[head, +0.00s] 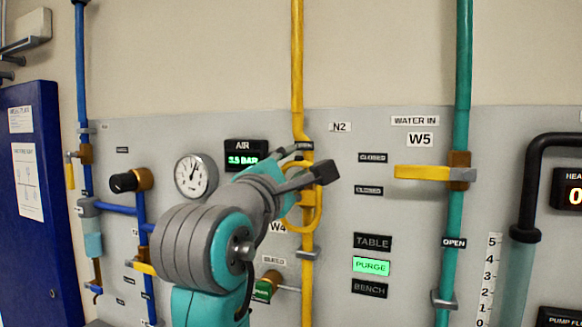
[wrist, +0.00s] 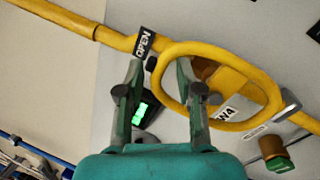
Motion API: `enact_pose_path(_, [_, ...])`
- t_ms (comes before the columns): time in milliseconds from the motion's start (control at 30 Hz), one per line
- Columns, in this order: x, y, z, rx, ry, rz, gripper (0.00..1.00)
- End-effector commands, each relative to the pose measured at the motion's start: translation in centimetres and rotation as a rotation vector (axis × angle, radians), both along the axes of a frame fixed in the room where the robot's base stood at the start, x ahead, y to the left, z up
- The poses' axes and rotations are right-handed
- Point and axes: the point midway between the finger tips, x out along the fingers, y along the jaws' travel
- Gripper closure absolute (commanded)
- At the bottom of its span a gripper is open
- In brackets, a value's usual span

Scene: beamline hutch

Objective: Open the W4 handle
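The W4 handle (head: 317,222) is a yellow oval loop on the yellow vertical pipe, partly hidden by my arm in the head view. In the wrist view the loop (wrist: 268,60) fills the upper right. The W4 label (head: 277,227) is beside it, and it also shows through the loop in the wrist view (wrist: 226,113). My gripper (wrist: 159,64) is open, with its fingers apart. One finger overlaps the inside of the loop and the other is outside it, with the loop's near side between them. I cannot tell whether they touch. A small OPEN plate (wrist: 144,42) is by the fingertips.
The yellow pipe (head: 297,60) runs up the wall. To the right are the W5 yellow lever (head: 422,172) on a teal pipe and a lit PURGE sign (head: 371,266). A round gauge (head: 196,176) and AIR display (head: 244,158) are left of the handle. A green-tagged valve (wrist: 280,163) is nearby.

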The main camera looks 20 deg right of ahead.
Motion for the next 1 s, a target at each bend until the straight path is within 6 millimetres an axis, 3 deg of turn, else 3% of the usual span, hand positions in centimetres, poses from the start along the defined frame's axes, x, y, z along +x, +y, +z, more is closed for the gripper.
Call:
enact_pose_path(267, [-1.0, 0.9, -0.3, 0.001, -0.001, 0.003, 0.64])
enact_pose_path(700, [-7.5, 5.5, -2.1, 0.001, 0.001, 0.004, 0.64])
enact_pose_path(1000, [-9.4, 6.9, -2.6, 0.0, 0.0, 0.001, 0.64])
